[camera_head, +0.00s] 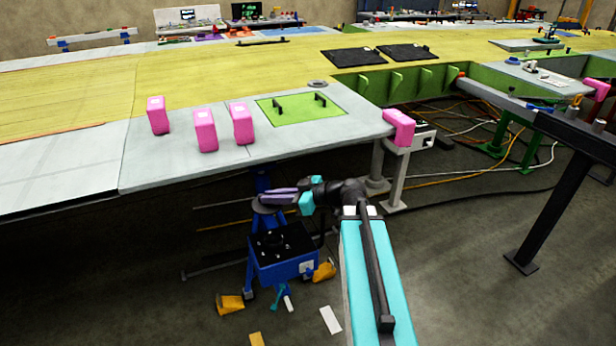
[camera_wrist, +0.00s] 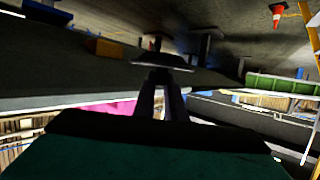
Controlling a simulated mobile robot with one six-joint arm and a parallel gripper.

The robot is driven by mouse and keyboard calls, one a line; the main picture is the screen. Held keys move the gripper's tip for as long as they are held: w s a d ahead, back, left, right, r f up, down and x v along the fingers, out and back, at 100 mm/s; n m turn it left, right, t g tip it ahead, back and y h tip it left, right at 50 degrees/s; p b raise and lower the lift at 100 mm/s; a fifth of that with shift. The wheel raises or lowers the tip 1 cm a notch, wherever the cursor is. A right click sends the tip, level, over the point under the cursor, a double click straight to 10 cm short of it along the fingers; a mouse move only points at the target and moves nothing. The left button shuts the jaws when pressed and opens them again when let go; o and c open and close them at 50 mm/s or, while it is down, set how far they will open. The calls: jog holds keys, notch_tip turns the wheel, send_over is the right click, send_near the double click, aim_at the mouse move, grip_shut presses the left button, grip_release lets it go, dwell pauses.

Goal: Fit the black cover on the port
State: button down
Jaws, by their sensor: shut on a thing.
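My gripper (camera_head: 275,198) is low in front of the wing's near edge, above a blue stand. It is shut on the black cover (camera_head: 266,205), a thin dark round piece at the fingertips, partly hidden by the fingers. In the wrist view, the fingers of my gripper (camera_wrist: 160,82) run up to the cover (camera_wrist: 163,62), which shows nearly edge-on. A grey ring (camera_head: 318,83) on the wing's top, behind the green panel, looks like the port. The cover is well apart from it and lower than the wing surface.
The blue stand (camera_head: 283,262) with a black top is below my gripper. Pink blocks (camera_head: 205,130) stand on the wing's near edge; another pink block (camera_head: 399,127) is at its corner. The green panel (camera_head: 300,108) has two black handles. Cables and yellow pieces lie on the floor.

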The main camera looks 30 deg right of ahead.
jog(key=s+a+f+n+g+y, duration=0.1)
jog(key=s+a+f+n, duration=0.1)
jog(key=a, duration=0.7)
jog(key=shift+s+g+y, duration=0.25)
jog(key=shift+g+y, duration=0.15)
jog(key=shift+a, duration=0.1)
